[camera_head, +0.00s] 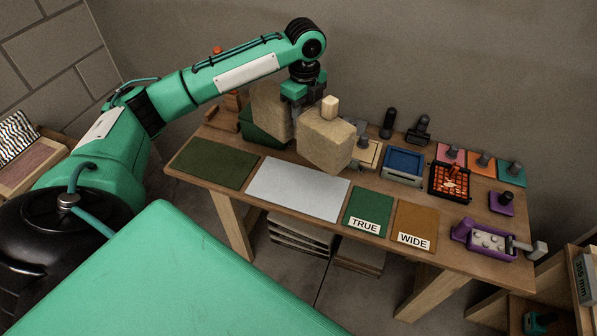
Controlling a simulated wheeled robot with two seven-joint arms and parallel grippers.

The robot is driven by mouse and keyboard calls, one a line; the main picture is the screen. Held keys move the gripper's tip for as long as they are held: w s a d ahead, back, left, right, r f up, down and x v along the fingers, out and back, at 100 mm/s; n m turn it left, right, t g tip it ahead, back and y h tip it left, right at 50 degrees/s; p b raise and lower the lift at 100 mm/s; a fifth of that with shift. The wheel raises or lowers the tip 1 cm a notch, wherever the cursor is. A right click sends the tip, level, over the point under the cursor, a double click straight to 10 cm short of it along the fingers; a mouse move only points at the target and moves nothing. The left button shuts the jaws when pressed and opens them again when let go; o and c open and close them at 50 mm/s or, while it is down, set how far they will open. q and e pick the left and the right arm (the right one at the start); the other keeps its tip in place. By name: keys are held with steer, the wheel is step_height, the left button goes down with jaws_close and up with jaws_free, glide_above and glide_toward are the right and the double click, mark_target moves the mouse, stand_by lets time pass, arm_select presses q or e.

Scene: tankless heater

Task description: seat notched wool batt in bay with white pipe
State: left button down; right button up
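My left gripper (304,112) points down over the back of the bench, between two beige wool blocks. The front block (325,142) has a pale knob on top. It overlaps the gripper's lower part, so the fingertips are hidden, and I cannot tell whether it is held or standing. The rear block (269,104) stands upright at a dark green holder (262,132). I cannot make out a notch on either block. No bay with a white pipe is identifiable. My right gripper is not in view.
The wooden bench carries a dark green mat (214,162), a bare pale grey mat (298,187), a "TRUE" mat (367,205) and a "WIDE" mat (415,218). A blue tray (403,164), a red-orange grid tray (450,181) and a purple fixture (490,240) stand right.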

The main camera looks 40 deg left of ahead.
arm_select(q)
steer(key=shift+w+a+r, duration=0.1)
steer(key=shift+a, duration=0.05)
step_height(320, 180, down, 19)
steer(key=p, duration=0.5)
steer(key=shift+f, duration=0.35)
steer(key=shift+f, duration=0.1)
steer(key=c, duration=1.1)
jaws_free()
steer(key=shift+f, duration=0.1)
steer(key=shift+o, duration=0.4)
